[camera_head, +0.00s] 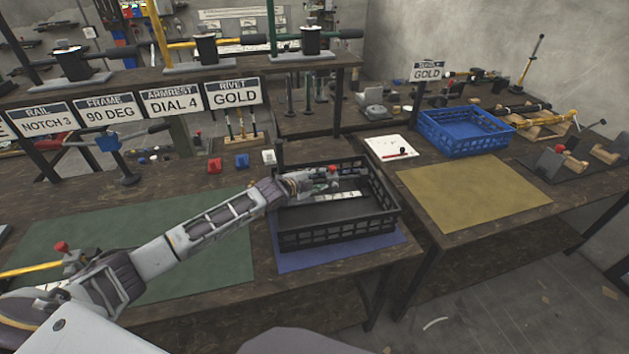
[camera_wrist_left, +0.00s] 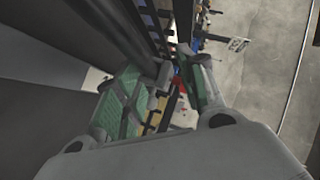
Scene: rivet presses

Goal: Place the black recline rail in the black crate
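The black crate (camera_head: 340,238) stands on a blue mat on the near bench. My left gripper (camera_head: 325,183) reaches over its left rim and sits inside the crate's opening. In the left wrist view my left gripper (camera_wrist_left: 168,95) shows two green-padded fingers standing apart, with a narrow gap between them. A small red knob (camera_head: 333,169) shows by the fingertips. Some dark bars show at the gap in the wrist view; I cannot tell whether they are crate or rail. The black recline rail cannot be made out clearly; the gripper hides part of the crate's inside. My right gripper is not in view.
A blue crate (camera_head: 465,142) stands on the right bench behind a yellow mat (camera_head: 475,190). A white sheet (camera_head: 391,148) lies beside it. A green mat (camera_head: 200,262) lies under my left arm. A shelf (camera_head: 180,82) with signs and presses runs behind the crate.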

